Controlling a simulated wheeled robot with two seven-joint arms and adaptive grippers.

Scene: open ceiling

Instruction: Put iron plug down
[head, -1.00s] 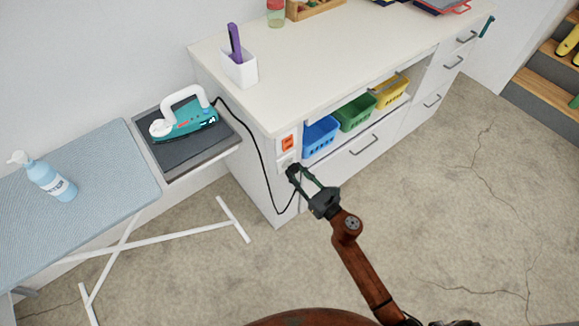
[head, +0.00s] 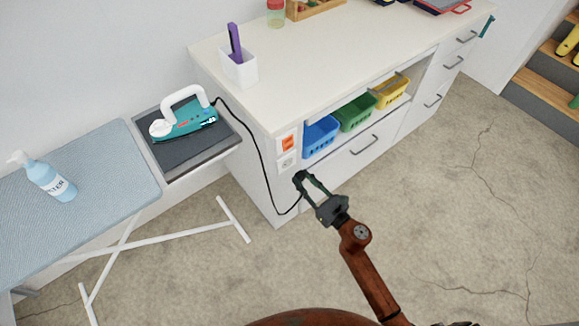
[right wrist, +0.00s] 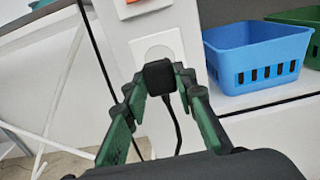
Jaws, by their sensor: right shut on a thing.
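The black iron plug (right wrist: 158,77) is held between the fingertips of my right gripper (head: 302,179), which is shut on it. In the head view the plug is small and dark at the fingertips, below the white wall socket (head: 287,162) and apart from it. In the right wrist view the plug overlaps the socket (right wrist: 158,47), and a black cord hangs down from it. The teal and white iron (head: 184,116) stands on the dark rest beside the ironing board, with its black cord (head: 262,157) running down to the plug. My left gripper is not in view.
An orange switch (head: 288,143) sits above the socket on the white cabinet. Blue (head: 320,136), green (head: 356,112) and yellow (head: 391,91) baskets stand on the open shelf. A spray bottle (head: 50,181) lies on the ironing board (head: 100,170). The floor right of my arm is clear.

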